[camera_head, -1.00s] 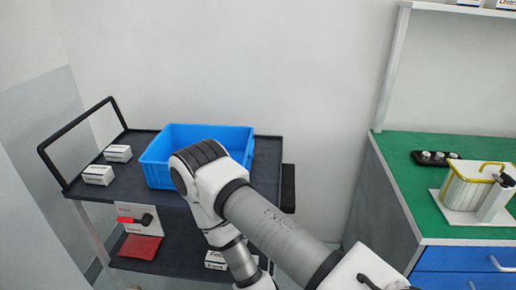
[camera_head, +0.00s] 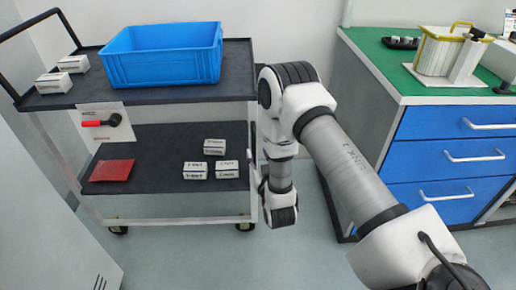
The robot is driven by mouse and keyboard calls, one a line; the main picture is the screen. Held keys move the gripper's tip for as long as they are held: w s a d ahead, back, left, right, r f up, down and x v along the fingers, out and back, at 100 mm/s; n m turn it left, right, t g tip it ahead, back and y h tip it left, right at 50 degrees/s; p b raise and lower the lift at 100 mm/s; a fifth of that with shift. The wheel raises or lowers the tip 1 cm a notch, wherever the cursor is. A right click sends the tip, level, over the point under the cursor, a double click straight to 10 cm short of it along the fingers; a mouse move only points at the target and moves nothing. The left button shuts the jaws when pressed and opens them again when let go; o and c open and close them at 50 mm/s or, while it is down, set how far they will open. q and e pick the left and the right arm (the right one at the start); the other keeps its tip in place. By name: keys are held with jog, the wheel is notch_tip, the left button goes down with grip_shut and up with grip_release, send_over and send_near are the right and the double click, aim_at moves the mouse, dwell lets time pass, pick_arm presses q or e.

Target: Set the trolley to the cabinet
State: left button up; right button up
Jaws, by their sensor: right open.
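The trolley (camera_head: 150,96) stands at the left, with two dark shelves, a black push handle at its left end and wheels on the floor. The cabinet (camera_head: 440,123) with a green top and blue drawers stands at the right. A floor gap separates them. My right arm reaches in from the lower right and bends down in front of this gap. My right gripper (camera_head: 257,172) is beside the trolley's right end, small and partly hidden by the wrist; it is open, and I cannot tell whether it touches the trolley. My left gripper is not in view.
A blue crate (camera_head: 163,57) and small white boxes (camera_head: 54,82) sit on the top shelf. The lower shelf (camera_head: 150,145) holds a red packet (camera_head: 112,170) and several boxes. A yellow-rimmed container (camera_head: 437,52) stands on the cabinet. The floor in front is clear.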

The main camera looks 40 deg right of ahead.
aim_at(255, 145)
jog(key=x, duration=0.6)
jog(key=shift+b, duration=0.3)
jog(key=shift+a, duration=0.1)
grip_shut()
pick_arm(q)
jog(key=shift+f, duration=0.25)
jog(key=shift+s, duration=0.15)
